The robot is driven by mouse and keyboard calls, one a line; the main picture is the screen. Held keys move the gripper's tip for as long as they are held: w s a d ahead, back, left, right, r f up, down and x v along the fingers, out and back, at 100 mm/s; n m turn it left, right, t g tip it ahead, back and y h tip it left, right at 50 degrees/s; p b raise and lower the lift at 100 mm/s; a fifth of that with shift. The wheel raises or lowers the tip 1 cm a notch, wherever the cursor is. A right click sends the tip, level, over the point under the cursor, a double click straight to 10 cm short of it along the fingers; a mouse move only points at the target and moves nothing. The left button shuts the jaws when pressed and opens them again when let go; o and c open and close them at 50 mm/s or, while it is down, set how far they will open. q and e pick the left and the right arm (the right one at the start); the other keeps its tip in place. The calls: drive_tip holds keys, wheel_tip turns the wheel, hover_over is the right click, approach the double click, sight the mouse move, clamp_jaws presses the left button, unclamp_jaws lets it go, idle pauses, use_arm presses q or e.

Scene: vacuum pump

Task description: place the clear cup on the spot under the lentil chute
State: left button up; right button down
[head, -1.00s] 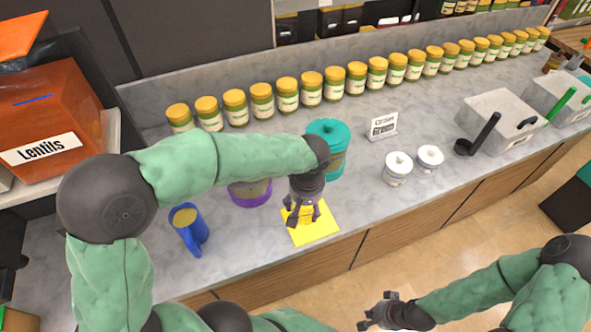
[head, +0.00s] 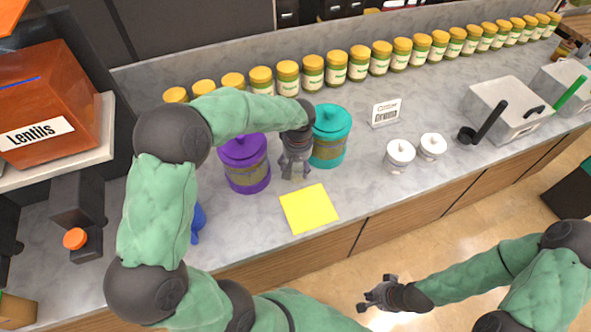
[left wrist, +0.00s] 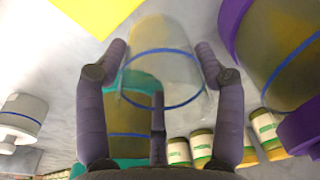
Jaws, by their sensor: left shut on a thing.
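My left gripper (head: 294,172) is between the purple and teal jars. In the left wrist view its fingers (left wrist: 160,70) are shut around the clear cup (left wrist: 160,52), which has a blue band. In the head view the cup is mostly hidden by the gripper. The orange bin labelled Lentils (head: 42,100) stands on a pale shelf at the far left. I cannot clearly make out its chute or the spot under it. My right gripper (head: 366,298) is open and empty, over the floor in front of the counter.
The purple jar (head: 246,170) and teal jar (head: 331,140) stand close to my left gripper. A yellow square (head: 309,208) lies bare on the counter. A blue mug (head: 198,222) is partly behind my left arm. A dark device with an orange knob (head: 75,238) is at left.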

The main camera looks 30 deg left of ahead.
use_arm(q)
drive_tip(key=shift+w+a+f, duration=0.2)
drive_tip(key=shift+w+f, duration=0.05)
drive_tip(key=shift+f, duration=0.1)
drive_tip(key=shift+w+a+f+b, duration=0.1)
drive_tip(key=shift+f+b, duration=0.05)
drive_tip(key=shift+f, duration=0.8)
drive_tip(key=shift+w+a+f+b, duration=0.1)
drive_tip(key=shift+f+b, duration=0.05)
drive_tip(key=shift+f, duration=0.75)
drive_tip(key=shift+f, duration=0.15)
drive_tip(key=o, duration=1.2)
drive_tip(key=shift+o, duration=0.2)
